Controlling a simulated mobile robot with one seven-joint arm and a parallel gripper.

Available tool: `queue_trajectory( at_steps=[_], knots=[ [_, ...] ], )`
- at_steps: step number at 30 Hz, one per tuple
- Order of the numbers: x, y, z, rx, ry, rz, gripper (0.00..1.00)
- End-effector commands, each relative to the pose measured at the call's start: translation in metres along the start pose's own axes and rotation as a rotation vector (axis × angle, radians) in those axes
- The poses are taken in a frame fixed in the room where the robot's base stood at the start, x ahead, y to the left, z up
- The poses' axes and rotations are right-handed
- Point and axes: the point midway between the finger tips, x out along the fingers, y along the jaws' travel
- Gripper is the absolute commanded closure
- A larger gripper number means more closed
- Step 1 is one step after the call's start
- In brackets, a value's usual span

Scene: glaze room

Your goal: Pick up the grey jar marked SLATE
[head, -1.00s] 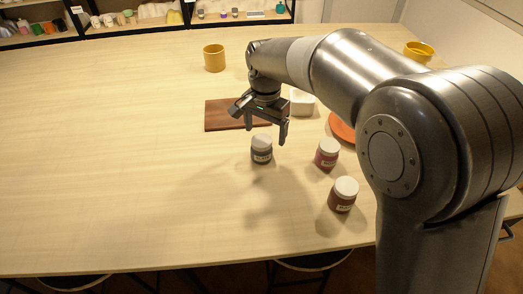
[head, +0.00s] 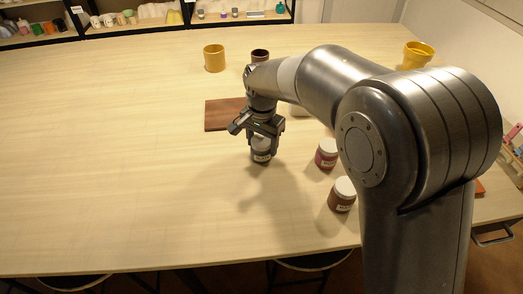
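The grey jar (head: 261,156) with a white lid and a small label stands upright on the table, left of two reddish jars. The lettering on its label is too small to read. My gripper (head: 262,146) is directly over it, pointing down, with its fingers at the height of the lid. The fingers and palm hide most of the lid. I cannot tell whether the fingers touch the jar or how far they are apart.
Two reddish jars with white lids stand to the right, one (head: 326,153) close by and one (head: 342,194) nearer the front. A brown board (head: 222,114) lies behind my gripper. A yellow cup (head: 214,58), a dark-mouthed cup (head: 260,56) and a yellow pot (head: 417,54) stand farther back. The table's left is clear.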

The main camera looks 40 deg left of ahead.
Motion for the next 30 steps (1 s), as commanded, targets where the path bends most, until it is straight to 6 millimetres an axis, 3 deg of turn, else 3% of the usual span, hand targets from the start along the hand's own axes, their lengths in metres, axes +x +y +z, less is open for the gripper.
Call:
queue_trajectory(
  at_steps=[10, 22, 29, 30],
  knots=[
    [0.0, 0.0, 0.0, 0.0, 0.0, 0.0, 0.72],
    [-0.009, 0.0, 0.0, 0.0, 0.001, -0.001, 0.72],
    [-0.043, -0.001, 0.0, -0.001, 0.002, -0.004, 0.72],
    [-0.048, 0.009, -0.003, 0.004, 0.002, -0.003, 0.72]
  ],
)
